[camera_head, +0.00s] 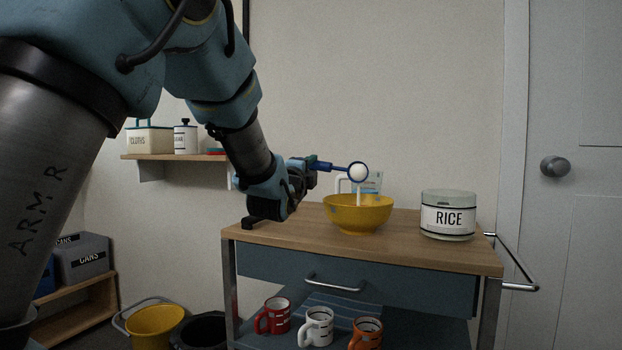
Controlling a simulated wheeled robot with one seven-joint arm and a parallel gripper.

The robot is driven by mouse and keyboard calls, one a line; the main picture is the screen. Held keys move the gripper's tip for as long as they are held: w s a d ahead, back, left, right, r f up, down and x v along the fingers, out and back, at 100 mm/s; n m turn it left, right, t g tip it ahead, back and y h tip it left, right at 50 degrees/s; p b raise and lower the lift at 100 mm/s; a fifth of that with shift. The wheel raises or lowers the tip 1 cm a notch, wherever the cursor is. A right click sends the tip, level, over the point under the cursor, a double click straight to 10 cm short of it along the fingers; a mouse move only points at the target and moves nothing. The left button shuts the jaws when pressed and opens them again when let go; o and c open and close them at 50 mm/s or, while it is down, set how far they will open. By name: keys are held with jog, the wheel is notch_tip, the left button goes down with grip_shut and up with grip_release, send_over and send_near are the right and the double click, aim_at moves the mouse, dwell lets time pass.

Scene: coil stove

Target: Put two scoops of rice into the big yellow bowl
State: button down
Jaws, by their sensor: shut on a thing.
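My gripper (312,164) is shut on the handle of a blue scoop (330,166). The scoop's round head (351,178) is above the big yellow bowl (365,218), with its mouth turned toward the camera. White rice (359,172) shows in the scoop's head. A narrow white streak runs from the scoop down toward the bowl and looks like falling rice. The bowl stands upright on the wooden cart top; its inside is mostly hidden. The rice jar (448,217), labelled RICE, stands right of the bowl.
A white container with a pale blue label (374,184) stands behind the bowl, partly hidden. The wooden cart top (290,230) is clear at the front. Red (278,314), white (319,325) and orange (367,333) mugs sit below. A metal handle (517,265) sticks out right.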

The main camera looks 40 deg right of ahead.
jog(key=shift+w+f+t+h+b, duration=0.1)
jog(key=shift+f+t+h+b, duration=0.3)
jog(key=shift+b, duration=1.05)
jog(key=shift+s+t+h+b, duration=0.15)
jog(key=shift+h+b, duration=0.45)
jog(key=shift+b, duration=0.8)
jog(key=shift+w+f+t+h+b, duration=0.2)
jog(key=shift+t+h+b, duration=0.25)
jog(key=shift+b, duration=1)
jog(key=shift+d+r+h+b, duration=0.1)
jog(key=shift+r+h+b, duration=0.35)
jog(key=shift+h+b, duration=0.4)
jog(key=shift+r+p, duration=0.1)
jog(key=shift+p, duration=0.25)
jog(key=y+p, duration=0.2)
jog(key=p, duration=0.2)
jog(key=shift+r+g, duration=0.1)
jog(key=shift+g, duration=0.2)
jog(key=shift+r+g+y+p, duration=0.1)
jog(key=shift+g+y+p, duration=0.3)
jog(key=shift+p, duration=0.7)
jog(key=y+p, duration=0.1)
jog(key=p, duration=0.2)
jog(key=g+y+p, duration=0.1)
jog(key=p, duration=0.2)
jog(key=y+p, duration=0.1)
jog(key=p, duration=0.1)
jog(key=shift+s+r+p, duration=0.2)
jog(key=shift+r+p, duration=0.05)
jog(key=shift+p, duration=0.15)
